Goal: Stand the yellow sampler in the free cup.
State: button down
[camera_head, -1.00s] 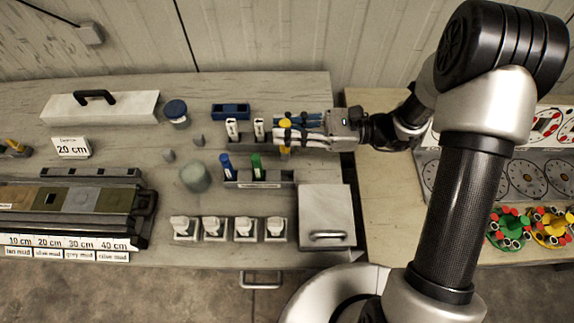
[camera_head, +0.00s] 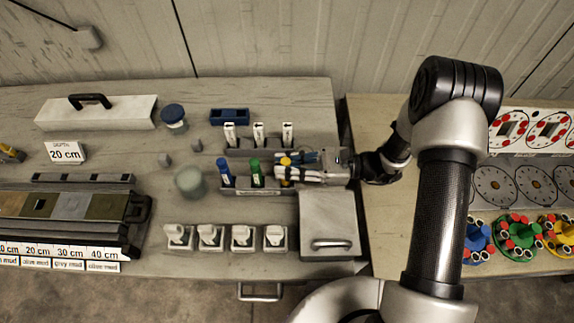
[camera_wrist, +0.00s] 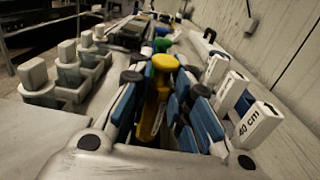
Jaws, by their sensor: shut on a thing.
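My gripper (camera_head: 290,168) is shut on the yellow sampler (camera_wrist: 158,88), which stands roughly upright between the fingers. Its yellow cap also shows in the head view (camera_head: 286,161). The gripper reaches in from the right at the right end of the front rack (camera_head: 236,186). That rack holds a blue sampler (camera_head: 224,174) at its left and a green sampler (camera_head: 256,172) in the middle. The yellow sampler is in line with them, over the right-hand place. Its lower end and the cup there are hidden by the fingers, so I cannot tell whether it is inside.
Several white labelled pieces (camera_head: 259,132) stand in the rack behind. A row of white-topped jars (camera_head: 243,237) is in front. A white box with a handle (camera_head: 328,225) lies at front right. A blue block (camera_head: 229,115) is at the back.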

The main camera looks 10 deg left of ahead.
jog(key=shift+f, duration=0.1)
jog(key=c, duration=1.5)
grip_release()
jog(key=shift+o, duration=0.2)
